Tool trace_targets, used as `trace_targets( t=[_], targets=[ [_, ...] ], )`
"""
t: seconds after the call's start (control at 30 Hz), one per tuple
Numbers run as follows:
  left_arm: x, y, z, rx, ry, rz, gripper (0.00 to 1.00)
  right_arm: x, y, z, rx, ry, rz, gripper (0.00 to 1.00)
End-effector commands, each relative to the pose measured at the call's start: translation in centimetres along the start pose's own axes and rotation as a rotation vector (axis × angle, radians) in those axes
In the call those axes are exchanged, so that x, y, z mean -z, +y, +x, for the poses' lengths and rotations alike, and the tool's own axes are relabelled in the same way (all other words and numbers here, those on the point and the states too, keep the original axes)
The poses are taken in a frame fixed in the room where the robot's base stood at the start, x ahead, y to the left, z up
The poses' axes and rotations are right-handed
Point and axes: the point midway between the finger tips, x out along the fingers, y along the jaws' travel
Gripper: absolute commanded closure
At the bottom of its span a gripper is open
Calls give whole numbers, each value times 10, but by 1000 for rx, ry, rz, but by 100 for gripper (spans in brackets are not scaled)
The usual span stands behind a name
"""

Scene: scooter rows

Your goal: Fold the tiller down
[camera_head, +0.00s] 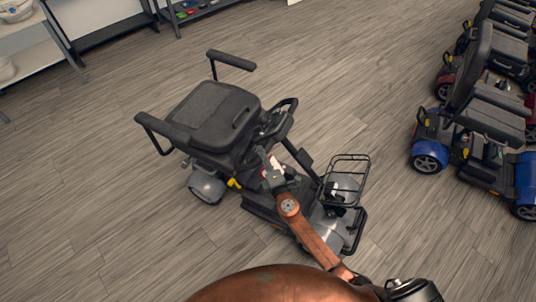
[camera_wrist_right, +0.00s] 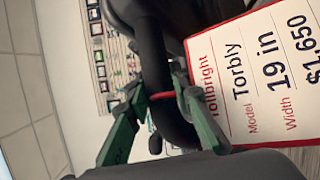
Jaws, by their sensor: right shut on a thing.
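A grey scooter (camera_head: 210,115) stands mid-floor, its black seat folded forward over the seat base. Its black tiller (camera_head: 298,152) slants from the front deck up toward the seat, with a looped handlebar (camera_head: 280,112) at its top, close to the seat's edge. My right gripper (camera_head: 266,165) is at the tiller, below the handlebar. In the right wrist view its green fingers (camera_wrist_right: 165,105) are shut on a curved black bar of the tiller with a red band. A white and red price tag (camera_wrist_right: 255,75) hangs beside them. My left gripper is out of view.
A wire basket (camera_head: 345,178) is at the scooter's front. Several other scooters, one blue (camera_head: 428,150), stand in rows at the right. Shelving (camera_head: 100,25) lines the top left. The wooden floor around the grey scooter is clear.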

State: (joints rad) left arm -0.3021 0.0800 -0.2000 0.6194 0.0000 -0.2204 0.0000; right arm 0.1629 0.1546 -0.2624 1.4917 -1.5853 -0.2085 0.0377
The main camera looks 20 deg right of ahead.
Motion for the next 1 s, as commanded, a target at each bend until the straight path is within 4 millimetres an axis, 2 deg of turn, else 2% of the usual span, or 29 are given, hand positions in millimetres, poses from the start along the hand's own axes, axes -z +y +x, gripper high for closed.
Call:
trace_targets(
  t=[0.17, 0.3, 0.33, 0.57, 0.87, 1.0],
  targets=[
    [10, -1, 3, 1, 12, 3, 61, 6, 4, 1, -9, 10, 5, 100],
    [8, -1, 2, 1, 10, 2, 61, 6, 4, 1, -9, 10, 5, 100],
    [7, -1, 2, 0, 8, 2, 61, 6, 4, 1, -9, 10, 5, 78],
    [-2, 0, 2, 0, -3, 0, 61, 6, 4, 1, -9, 11, 4, 62],
    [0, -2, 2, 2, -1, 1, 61, 6, 5, 0, -10, 10, 4, 61],
    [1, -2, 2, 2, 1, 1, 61, 6, 4, -8, -9, 10, 4, 61]
  ],
)
